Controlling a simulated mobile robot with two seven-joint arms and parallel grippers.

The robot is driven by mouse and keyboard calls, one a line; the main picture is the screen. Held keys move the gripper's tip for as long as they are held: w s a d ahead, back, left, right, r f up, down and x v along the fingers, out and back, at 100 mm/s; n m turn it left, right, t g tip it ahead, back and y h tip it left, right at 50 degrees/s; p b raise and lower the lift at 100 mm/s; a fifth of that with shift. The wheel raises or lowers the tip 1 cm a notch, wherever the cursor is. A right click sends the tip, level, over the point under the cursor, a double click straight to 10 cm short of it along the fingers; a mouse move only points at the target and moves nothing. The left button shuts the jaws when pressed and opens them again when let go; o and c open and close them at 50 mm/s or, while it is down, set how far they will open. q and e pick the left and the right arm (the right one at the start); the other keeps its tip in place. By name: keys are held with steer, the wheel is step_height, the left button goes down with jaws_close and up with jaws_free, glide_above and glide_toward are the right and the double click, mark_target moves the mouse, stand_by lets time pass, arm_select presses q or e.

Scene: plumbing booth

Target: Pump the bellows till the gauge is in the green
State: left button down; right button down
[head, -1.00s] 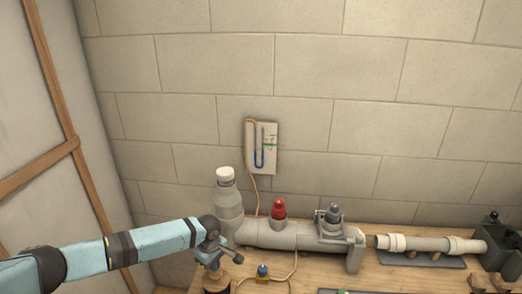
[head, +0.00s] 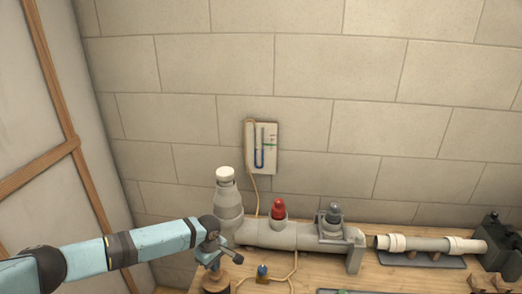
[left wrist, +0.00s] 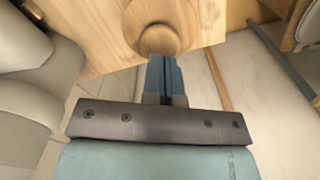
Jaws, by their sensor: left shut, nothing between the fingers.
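The bellows (head: 216,283) stands at the bench's front left, its wooden top partly hidden by my left gripper. In the left wrist view, the round wooden knob (left wrist: 158,38) is just beyond the fingertips. My left gripper (head: 213,265) is shut and empty, with its fingers (left wrist: 162,75) pointing at the knob; I cannot tell if they touch it. The gauge (head: 262,148) is a white wall board with a U-shaped tube of blue liquid and a green mark (head: 271,146) at its right. The liquid's exact level against the mark is too small to read. My right gripper is out of view.
A grey pipe assembly (head: 275,234) with a red-capped fitting (head: 278,208) and a white-capped upright (head: 228,190) stands behind the bellows. A blue-topped valve (head: 262,271) and an orange hose (head: 294,272) are right of it. Another pipe (head: 428,244) lies farther right.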

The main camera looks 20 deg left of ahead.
arm_select(q)
steer(key=shift+f, duration=0.15)
stand_by(0.3)
steer(key=shift+f+b, duration=0.7)
steer(key=shift+f, duration=1.5)
step_height(320, 180, up, 3)
steer(key=p, duration=0.3)
steer(key=shift+f, duration=0.15)
steer(key=shift+r+p, duration=0.9)
steer(key=shift+r, duration=0.1)
